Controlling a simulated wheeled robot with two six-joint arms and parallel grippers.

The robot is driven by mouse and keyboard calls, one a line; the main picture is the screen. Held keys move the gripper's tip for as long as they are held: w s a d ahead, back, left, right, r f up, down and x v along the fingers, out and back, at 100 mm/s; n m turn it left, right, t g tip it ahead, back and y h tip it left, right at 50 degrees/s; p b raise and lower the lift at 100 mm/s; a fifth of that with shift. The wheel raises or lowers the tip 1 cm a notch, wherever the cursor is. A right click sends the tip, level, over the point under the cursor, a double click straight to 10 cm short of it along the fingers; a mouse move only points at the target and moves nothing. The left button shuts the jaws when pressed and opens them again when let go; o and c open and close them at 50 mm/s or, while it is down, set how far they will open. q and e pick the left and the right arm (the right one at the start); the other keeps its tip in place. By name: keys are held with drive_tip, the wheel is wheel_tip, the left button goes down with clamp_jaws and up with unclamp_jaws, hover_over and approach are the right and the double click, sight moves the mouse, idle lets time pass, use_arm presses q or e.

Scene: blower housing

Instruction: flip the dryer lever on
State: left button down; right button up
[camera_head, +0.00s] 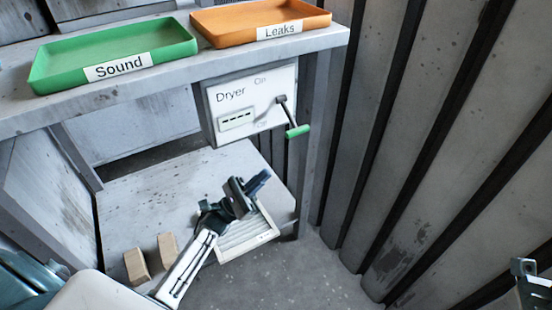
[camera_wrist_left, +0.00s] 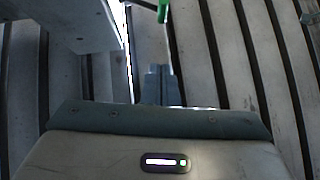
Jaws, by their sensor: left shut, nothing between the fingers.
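The white dryer panel (camera_head: 222,108) is fixed under the shelf, marked "Dryer", with a faint "On" label near its top and a fainter label lower down. Its lever (camera_head: 287,112) has a dark arm and a green handle (camera_head: 297,131), and hangs down to the right. In the left wrist view the green handle (camera_wrist_left: 163,10) shows at the top edge, beyond the fingers. My left gripper (camera_head: 262,180) is shut and empty, below the panel and apart from the handle; its fingers show in the wrist view (camera_wrist_left: 158,85). Part of my right gripper (camera_head: 525,268) shows at the lower right.
A green "Sound" tray (camera_head: 60,72) and an orange "Leaks" tray (camera_head: 225,33) stand on the shelf above. A white slatted frame (camera_head: 262,238) and two tan blocks (camera_head: 137,266) are below. A ribbed metal wall (camera_head: 400,170) bounds the right side.

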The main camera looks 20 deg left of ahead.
sight(289, 116)
use_arm(q)
drive_tip(key=s+a+r+x, duration=0.1)
drive_tip(key=s+r+x, duration=0.1)
drive_tip(key=x, duration=1)
drive_tip(key=shift+p, duration=0.4)
